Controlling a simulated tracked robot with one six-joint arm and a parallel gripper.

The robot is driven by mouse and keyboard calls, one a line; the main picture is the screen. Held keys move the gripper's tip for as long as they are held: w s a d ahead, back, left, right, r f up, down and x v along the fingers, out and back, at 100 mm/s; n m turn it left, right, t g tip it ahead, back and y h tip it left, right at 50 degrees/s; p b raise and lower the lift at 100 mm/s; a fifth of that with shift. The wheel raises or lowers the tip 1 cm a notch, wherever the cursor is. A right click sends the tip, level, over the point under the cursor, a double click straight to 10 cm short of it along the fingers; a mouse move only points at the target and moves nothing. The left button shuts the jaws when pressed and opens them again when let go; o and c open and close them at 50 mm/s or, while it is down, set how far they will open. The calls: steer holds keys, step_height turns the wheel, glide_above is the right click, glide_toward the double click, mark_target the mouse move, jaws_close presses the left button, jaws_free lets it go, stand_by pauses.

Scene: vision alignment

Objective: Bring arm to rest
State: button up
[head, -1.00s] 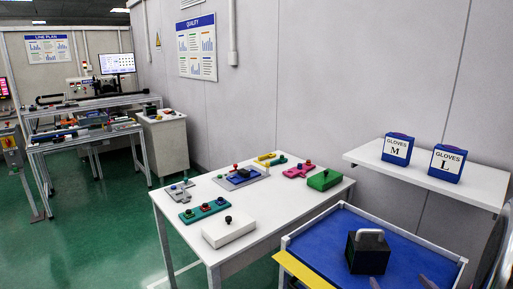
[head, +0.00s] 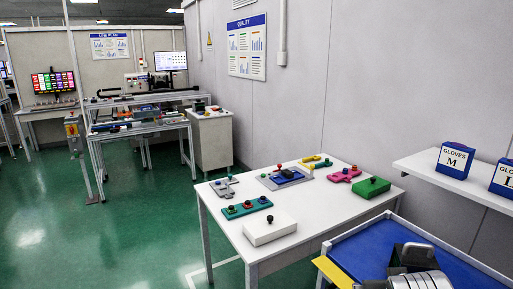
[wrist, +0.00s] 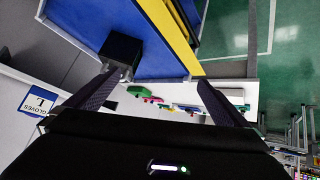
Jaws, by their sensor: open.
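My gripper (wrist: 158,82) shows in the wrist view with its two dark fingers spread apart and nothing between them. A black block (wrist: 121,48) stands on the blue-topped cart (wrist: 82,17), close to one fingertip in that view; I cannot tell whether they touch. In the head view the block with its grey handle (head: 412,251) is at the bottom right on the blue surface (head: 372,249), partly hidden by my grey arm. The fingers are not clearly visible in the head view.
A white table (head: 322,222) beside the cart carries several coloured fixtures and a white block (head: 269,230). A wall shelf (head: 420,172) with blue glove boxes (head: 455,159) is at the right. Green floor (head: 130,215) is open at the left.

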steer(key=s+a+r+n+g+y, duration=0.1)
steer(key=s+a+y, duration=0.1)
steer(key=s+a, duration=0.3)
steer(key=s+a+r+n+g+y, duration=0.1)
steer(key=s+a+y, duration=0.1)
steer(key=s+a, duration=0.4)
steer(key=a, duration=0.5)
steer(key=shift+r+g, duration=0.2)
steer(key=shift+g, duration=0.1)
steer(key=shift+c, duration=0.4)
